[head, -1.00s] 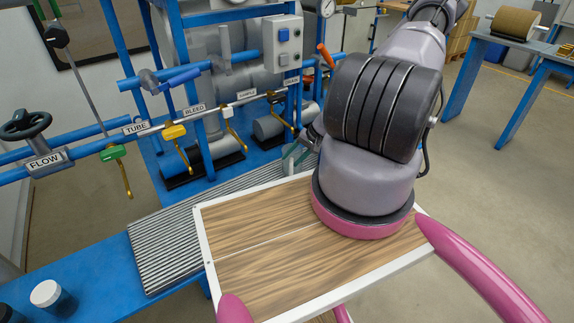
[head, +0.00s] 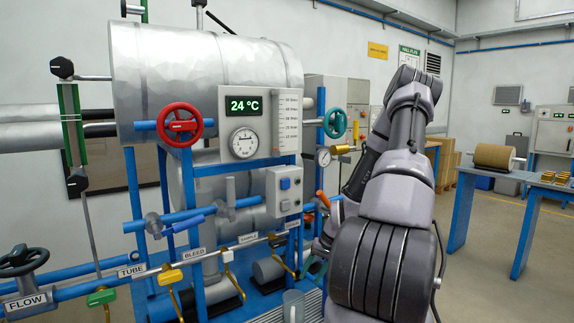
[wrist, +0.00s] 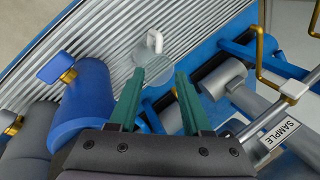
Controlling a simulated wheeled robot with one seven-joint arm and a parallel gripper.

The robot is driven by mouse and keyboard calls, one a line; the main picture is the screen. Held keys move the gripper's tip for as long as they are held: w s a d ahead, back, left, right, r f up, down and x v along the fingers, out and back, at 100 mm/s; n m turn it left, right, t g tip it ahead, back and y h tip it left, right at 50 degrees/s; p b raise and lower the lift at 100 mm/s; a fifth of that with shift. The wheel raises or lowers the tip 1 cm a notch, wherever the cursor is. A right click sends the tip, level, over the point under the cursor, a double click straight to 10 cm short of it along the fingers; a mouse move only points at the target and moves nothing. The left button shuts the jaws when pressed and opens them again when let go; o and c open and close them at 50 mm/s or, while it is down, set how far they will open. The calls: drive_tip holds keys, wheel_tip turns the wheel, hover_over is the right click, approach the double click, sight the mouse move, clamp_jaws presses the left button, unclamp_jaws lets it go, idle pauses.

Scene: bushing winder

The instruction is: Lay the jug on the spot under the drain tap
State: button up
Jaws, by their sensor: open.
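The jug is a clear vessel with a pale handle. In the wrist view the jug (wrist: 156,68) shows as a round outline over the ribbed grey mat (wrist: 105,50), its handle on the far side. In the head view the jug (head: 293,306) is a translucent cylinder low in the picture. My gripper (wrist: 160,78) is open, its green fingertips apart at the jug's near edge; whether they touch it is unclear. In the head view my arm hides most of the gripper.
A brass tap pipe (wrist: 262,62) hangs right of my fingers, with the SAMPLE label below it. A blue cylinder (wrist: 80,105) with a brass fitting stands left of my gripper. Blue frame posts (head: 190,215) and grey cylinders crowd behind the mat.

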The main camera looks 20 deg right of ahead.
drive_tip(key=s+a+r+n+h, duration=0.1)
drive_tip(key=a+r+h, duration=0.15)
drive_tip(key=r, duration=1.05)
drive_tip(key=a+r+h, duration=0.2)
drive_tip(key=a+r, duration=0.1)
drive_tip(key=r, duration=1)
drive_tip(key=s+a+r+t+y, duration=0.1)
drive_tip(key=s+a+r+t, duration=0.1)
drive_tip(key=s+a+r, duration=0.3)
drive_tip(key=s+a+r+t+y, duration=0.1)
drive_tip(key=s+a+r, duration=0.4)
drive_tip(key=s+r, duration=0.5)
wheel_tip(320, 180, up, 3)
drive_tip(key=shift+a+r+t, duration=0.15)
drive_tip(key=shift+t, duration=0.75)
drive_tip(key=shift+y, duration=0.25)
